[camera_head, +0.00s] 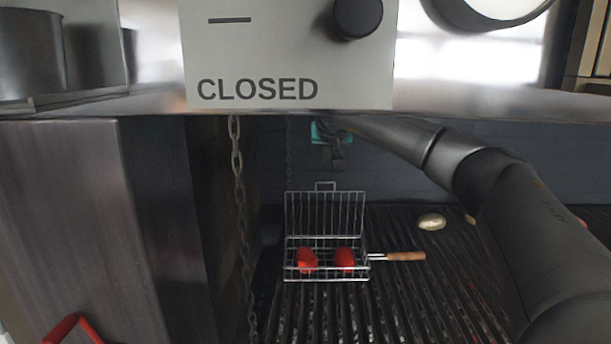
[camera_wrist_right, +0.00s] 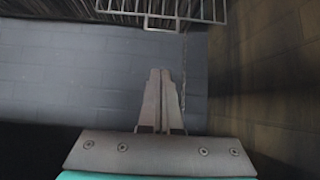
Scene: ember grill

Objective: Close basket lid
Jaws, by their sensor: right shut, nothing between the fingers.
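A wire grill basket (camera_head: 326,274) lies on the grill with its wire lid (camera_head: 325,213) standing upright at the back. Two red pieces of food (camera_head: 307,260) (camera_head: 345,259) lie in the basket. Its wooden handle (camera_head: 405,256) points right. My right gripper (camera_head: 337,166) is above and behind the lid, apart from it, near the back wall. In the right wrist view the gripper (camera_wrist_right: 163,74) is shut and empty, and the lid's wire edge (camera_wrist_right: 165,18) shows at the top. My left gripper is not in view.
The grill grate (camera_head: 400,290) spreads around the basket, with a pale round item (camera_head: 431,222) at the right. A chain (camera_head: 239,200) hangs at left. A metal hood with a CLOSED sign (camera_head: 290,60) is above. A brick wall (camera_wrist_right: 60,70) stands behind.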

